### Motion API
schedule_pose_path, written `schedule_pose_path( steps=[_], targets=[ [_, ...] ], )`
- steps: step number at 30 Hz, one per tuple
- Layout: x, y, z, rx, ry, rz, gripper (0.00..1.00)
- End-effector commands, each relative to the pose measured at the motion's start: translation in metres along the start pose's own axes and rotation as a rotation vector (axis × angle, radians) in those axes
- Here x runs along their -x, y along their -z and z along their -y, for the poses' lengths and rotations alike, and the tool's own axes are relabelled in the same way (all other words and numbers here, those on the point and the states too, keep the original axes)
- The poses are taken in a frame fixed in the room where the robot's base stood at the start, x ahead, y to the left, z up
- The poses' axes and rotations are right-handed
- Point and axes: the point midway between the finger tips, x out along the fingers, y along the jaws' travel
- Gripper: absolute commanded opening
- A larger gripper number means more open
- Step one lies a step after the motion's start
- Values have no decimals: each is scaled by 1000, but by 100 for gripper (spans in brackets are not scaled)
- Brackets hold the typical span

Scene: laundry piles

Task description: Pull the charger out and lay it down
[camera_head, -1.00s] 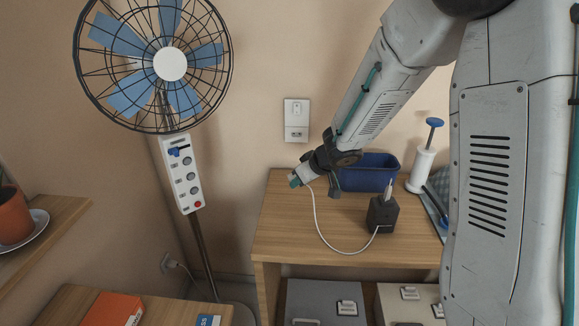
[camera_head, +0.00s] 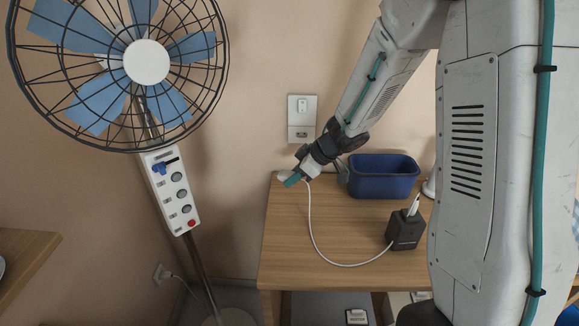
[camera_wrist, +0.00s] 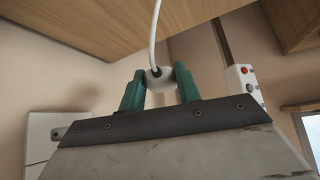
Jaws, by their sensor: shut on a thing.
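My gripper (camera_head: 291,179) is shut on a small white charger (camera_wrist: 160,80), which sits between the green fingertips in the wrist view. A white cable (camera_head: 314,232) runs from the charger in a loop across the wooden table (camera_head: 290,255) to a dark box (camera_head: 406,232). My gripper is at the table's back left corner. I cannot tell whether the charger touches the tabletop. The white wall socket (camera_head: 301,134) is behind and above it, apart from the gripper, with nothing seen plugged in.
A blue bin (camera_head: 382,180) stands at the back of the table, right of my gripper. A white piece (camera_head: 413,206) stands on the dark box. A fan (camera_head: 146,62) with a control panel (camera_head: 172,190) stands at the left. The table's front left is clear apart from the cable.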

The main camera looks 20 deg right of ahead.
Motion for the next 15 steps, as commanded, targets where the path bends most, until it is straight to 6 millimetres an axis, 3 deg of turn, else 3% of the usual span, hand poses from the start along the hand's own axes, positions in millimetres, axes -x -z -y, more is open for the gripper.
schedule_pose_path(
  steps=[15],
  targets=[
    [-1,-7,-3,-8,-3,0,0]
  ],
)
